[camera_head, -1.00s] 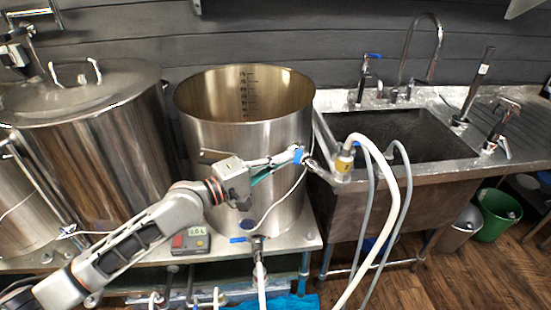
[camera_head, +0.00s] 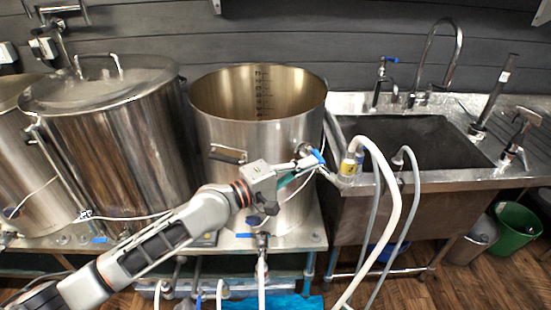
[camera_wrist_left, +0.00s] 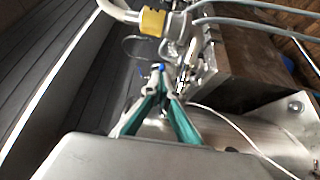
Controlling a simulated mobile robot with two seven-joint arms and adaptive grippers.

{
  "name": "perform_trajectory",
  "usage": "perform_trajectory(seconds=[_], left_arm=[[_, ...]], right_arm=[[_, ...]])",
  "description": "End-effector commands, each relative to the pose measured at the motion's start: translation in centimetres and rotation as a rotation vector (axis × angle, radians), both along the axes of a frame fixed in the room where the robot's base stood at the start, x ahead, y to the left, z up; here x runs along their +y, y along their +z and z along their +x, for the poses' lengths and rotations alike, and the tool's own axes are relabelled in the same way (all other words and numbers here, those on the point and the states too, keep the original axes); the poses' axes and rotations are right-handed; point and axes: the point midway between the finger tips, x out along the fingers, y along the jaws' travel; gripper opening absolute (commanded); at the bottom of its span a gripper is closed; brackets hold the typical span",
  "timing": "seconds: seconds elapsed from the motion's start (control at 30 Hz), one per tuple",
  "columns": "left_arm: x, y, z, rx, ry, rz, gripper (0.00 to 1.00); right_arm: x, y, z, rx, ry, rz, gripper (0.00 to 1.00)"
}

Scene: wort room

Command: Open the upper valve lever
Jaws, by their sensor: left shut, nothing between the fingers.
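The upper valve's blue lever (camera_head: 318,156) is at the right side of the open steel kettle (camera_head: 250,130), near the yellow hose fitting (camera_head: 348,167). My left gripper (camera_head: 310,162) reaches across the kettle's front from the left, with its fingertips at the lever. It is shut with nothing between its fingers. In the left wrist view its teal-sided fingers (camera_wrist_left: 158,80) come together just below a small blue tip (camera_wrist_left: 161,68). Whether they touch the lever is unclear. The valve body is partly hidden behind the fingers. My right gripper is not in view.
A lower valve with a blue lever (camera_head: 244,235) is at the kettle's base. A lidded kettle (camera_head: 110,140) stands left. White and grey hoses (camera_head: 391,210) hang in front of the sink (camera_head: 415,140) at right.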

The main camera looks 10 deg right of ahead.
Motion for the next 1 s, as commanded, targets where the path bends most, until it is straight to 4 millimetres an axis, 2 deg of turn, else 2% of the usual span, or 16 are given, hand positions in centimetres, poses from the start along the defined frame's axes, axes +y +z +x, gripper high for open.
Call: perform_trajectory(seconds=[0.1,0.4,1.0], left_arm=[[-1.3,0.2,-0.3,0.000,-0.009,-0.001,0.00],[-2.8,0.1,-0.5,0.000,-0.009,0.000,0.00],[-3.3,0.0,-0.4,-0.001,-0.008,0.000,0.00]], right_arm=[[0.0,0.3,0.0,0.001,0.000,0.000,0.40],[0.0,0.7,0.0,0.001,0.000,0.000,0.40],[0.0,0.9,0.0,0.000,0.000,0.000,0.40]])
